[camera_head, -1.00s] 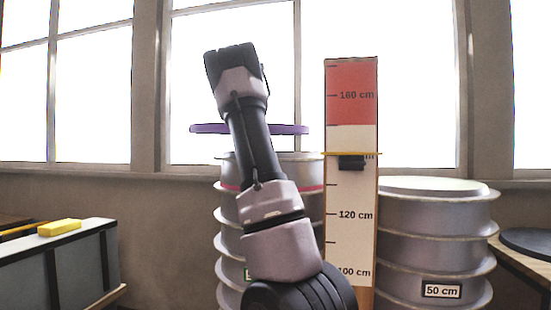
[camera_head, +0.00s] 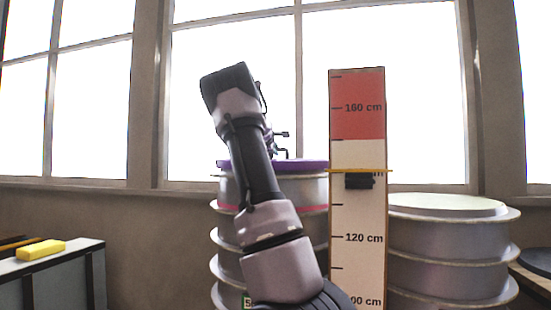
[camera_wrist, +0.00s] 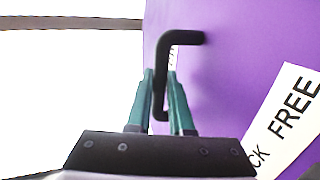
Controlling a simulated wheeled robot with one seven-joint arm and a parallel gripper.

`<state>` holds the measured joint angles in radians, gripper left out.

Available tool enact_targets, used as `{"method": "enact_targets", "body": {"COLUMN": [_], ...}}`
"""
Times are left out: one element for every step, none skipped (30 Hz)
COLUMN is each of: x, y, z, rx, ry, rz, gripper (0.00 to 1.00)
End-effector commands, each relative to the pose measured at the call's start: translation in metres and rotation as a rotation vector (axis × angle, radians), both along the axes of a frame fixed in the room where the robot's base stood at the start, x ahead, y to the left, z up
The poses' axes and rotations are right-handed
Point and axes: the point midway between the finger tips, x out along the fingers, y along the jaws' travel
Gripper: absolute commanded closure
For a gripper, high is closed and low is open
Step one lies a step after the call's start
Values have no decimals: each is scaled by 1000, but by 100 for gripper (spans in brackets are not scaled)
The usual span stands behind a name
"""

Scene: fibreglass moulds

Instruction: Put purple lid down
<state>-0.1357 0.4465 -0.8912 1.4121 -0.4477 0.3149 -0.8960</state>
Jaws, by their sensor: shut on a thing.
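The purple lid (camera_head: 305,165) is level at the top of the left stack of grey ring moulds (camera_head: 312,190). It looks to be on or just over the top rim; my arm hides part of it, and I cannot be sure of full contact. In the wrist view the lid (camera_wrist: 235,50) fills the right side, with a black bar handle (camera_wrist: 185,38) and a white label. My gripper (camera_wrist: 160,78) has its green fingers shut on this handle. My gripper (camera_head: 281,142) shows small above the lid in the head view, partly behind my arm.
A height board (camera_head: 357,215) with a yellow marker line stands just right of the left stack. Another mould stack (camera_head: 450,240) with a pale top is further right. A yellow block (camera_head: 40,250) lies on a grey cabinet at left. Windows are behind.

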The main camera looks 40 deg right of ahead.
Motion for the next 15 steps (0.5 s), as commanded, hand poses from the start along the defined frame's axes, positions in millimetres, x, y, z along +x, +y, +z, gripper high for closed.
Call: {"method": "enact_targets", "body": {"x": [1, 1, 1, 1, 1, 1, 1, 0, 0, 0, 0, 0, 0, 0, 0], "y": [1, 1, 1, 1, 1, 1, 1, 0, 0, 0, 0, 0, 0, 0, 0], "z": [-7, -11, -16, -19, -22, -24, -24, -25, -25, -25, -25, -25, -25, -27, -27], "rx": [-3, -2, -3, -2, -2, -3, -2, -3, -3, -2, -2, -2, -1, 0, 0], "ry": [3, 3, 2, 1, 1, 1, 0, -2, -2, -2, -2, -2, -1, 1, 1], "rz": [3, 1, 2, 2, 2, 3, 3, 2, 2, 2, 2, 1, 1, 0, 0], "gripper": [100, 100, 100, 100, 100, 100, 100, 100, 100, 100, 100, 100, 100, 69, 54]}}
